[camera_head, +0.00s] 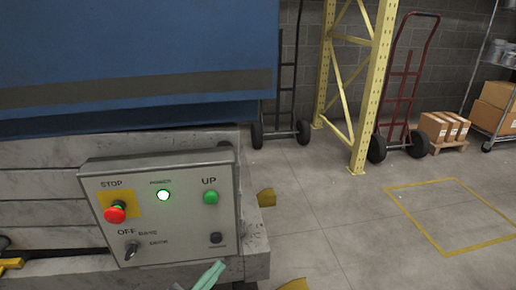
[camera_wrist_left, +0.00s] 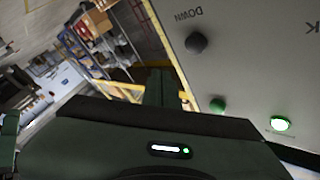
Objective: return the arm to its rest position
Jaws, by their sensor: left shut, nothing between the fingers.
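My left gripper (camera_head: 213,272) shows as a slim teal-green shape at the bottom edge of the head view, just below the control panel (camera_head: 180,185). It is shut and empty. In the left wrist view, its dark green finger (camera_wrist_left: 158,90) points up past the panel face, which fills the right side. I cannot tell the exact gap to the panel. The panel has a red stop button (camera_head: 115,212), a lit green-white lamp (camera_head: 163,195), a green UP button (camera_head: 210,197), a selector switch (camera_head: 130,250) and a black button (camera_head: 215,238). My right gripper is not in view.
The panel is mounted on a grey machine with a blue upper body (camera_head: 140,50). Behind stand a yellow rack frame (camera_head: 372,90), a red hand truck (camera_head: 405,80) and cardboard boxes (camera_head: 440,127). The floor at right, with a yellow taped rectangle (camera_head: 420,184), is clear.

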